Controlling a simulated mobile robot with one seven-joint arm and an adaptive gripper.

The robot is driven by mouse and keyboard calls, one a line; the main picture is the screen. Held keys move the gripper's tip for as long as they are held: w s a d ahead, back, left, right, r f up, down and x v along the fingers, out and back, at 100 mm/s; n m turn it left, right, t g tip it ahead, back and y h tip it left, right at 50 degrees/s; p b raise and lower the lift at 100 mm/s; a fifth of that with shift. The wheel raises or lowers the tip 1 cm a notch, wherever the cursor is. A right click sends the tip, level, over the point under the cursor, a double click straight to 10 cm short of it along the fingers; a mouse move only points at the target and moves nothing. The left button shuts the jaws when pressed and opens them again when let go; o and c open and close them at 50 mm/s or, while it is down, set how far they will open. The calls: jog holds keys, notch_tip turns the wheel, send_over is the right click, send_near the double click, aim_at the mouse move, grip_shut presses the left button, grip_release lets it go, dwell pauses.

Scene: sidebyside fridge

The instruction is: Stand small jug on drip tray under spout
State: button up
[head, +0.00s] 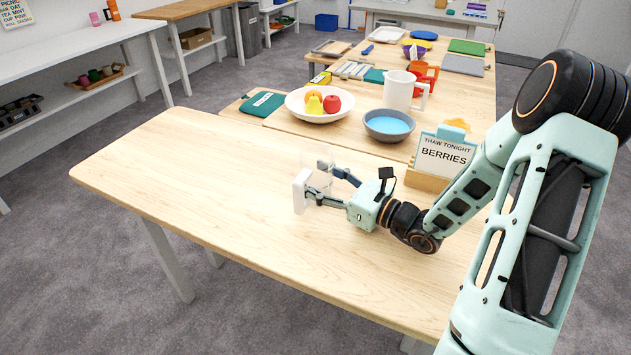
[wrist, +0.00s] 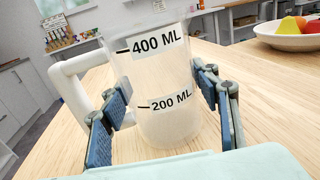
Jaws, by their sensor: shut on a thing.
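The small jug (wrist: 165,75) is a clear, frosted measuring jug marked 400 ML and 200 ML, with a white handle on its left in the wrist view. In the head view the jug (head: 299,192) is near the middle of the wooden table, upright, its clear body hard to make out. My gripper (head: 317,178) is shut on it, with one finger on each side of the body; the gripper also shows in the wrist view (wrist: 171,110). I cannot tell whether its base touches the table. No drip tray or spout is identifiable in either view.
The table's left and front are clear. A shelf bench (head: 80,45) stands at left.

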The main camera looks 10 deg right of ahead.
jog(key=shift+f, duration=0.2)
jog(key=o, duration=1.2)
jog(key=shift+o, duration=0.3)
jog(key=shift+r, duration=0.15)
